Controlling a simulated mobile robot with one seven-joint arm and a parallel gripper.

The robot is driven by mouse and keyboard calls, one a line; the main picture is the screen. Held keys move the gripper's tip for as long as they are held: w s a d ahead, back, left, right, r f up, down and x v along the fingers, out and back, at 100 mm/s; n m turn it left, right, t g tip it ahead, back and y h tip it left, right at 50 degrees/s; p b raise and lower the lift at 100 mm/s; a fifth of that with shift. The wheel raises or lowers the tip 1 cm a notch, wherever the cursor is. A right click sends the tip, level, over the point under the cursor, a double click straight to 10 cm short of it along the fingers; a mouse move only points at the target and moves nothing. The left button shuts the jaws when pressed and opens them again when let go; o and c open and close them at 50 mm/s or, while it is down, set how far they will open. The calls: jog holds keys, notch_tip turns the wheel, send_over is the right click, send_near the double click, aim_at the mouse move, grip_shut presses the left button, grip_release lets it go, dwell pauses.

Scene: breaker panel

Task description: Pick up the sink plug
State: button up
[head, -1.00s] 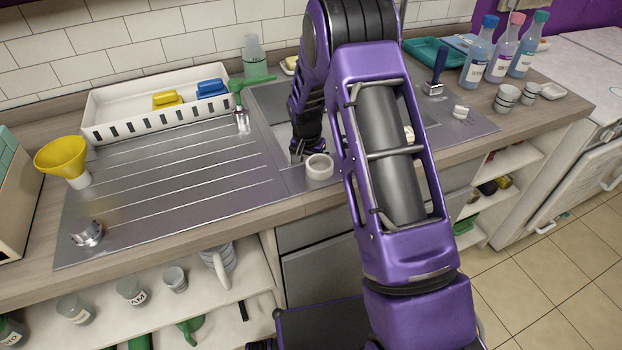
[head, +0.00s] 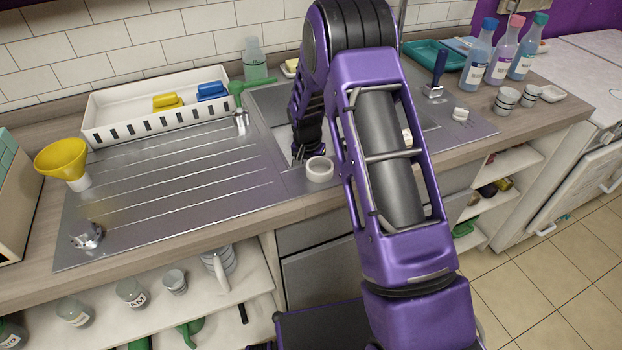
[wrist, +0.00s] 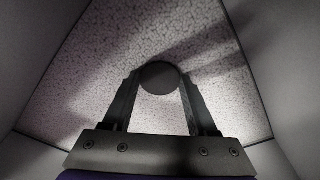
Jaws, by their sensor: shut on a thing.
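My gripper (wrist: 160,90) is shut on a dark round disc, which looks like the sink plug (wrist: 159,78). The disc sits between the two fingertips in the wrist view. Beneath it is a pale speckled surface (wrist: 80,85) with grey walls around it, like the sink's inside. I cannot tell whether the disc touches that surface. In the head view my gripper (head: 298,158) points down into the sink opening, and the plug is hidden there.
A white ring (head: 319,169) lies on the sink's front rim, close to my gripper. A green-handled tool (head: 240,97) and a white tray (head: 130,118) are to the left. Several bottles (head: 477,60) stand at the back right. The ribbed drainboard (head: 170,190) has free room.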

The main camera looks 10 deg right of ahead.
jog(key=shift+r, duration=0.1)
notch_tip(320, 180, up, 10)
jog(key=p, duration=0.1)
dwell(0.3)
jog(key=o, duration=0.7)
jog(key=c, duration=0.7)
jog(key=s+r+n+p, duration=0.1)
jog(key=s+r+p, duration=0.1)
jog(key=s+r, duration=0.3)
jog(key=s+r+n+p, duration=0.1)
jog(key=s+r+p, duration=0.1)
jog(key=s+r, duration=0.3)
jog(key=s+a+r+n+p, duration=0.1)
jog(key=s+r, duration=0.3)
jog(key=r, duration=0.6)
jog(key=shift+s+r+p, duration=0.2)
jog(key=shift+s+p, duration=0.2)
jog(key=shift+p, duration=0.35)
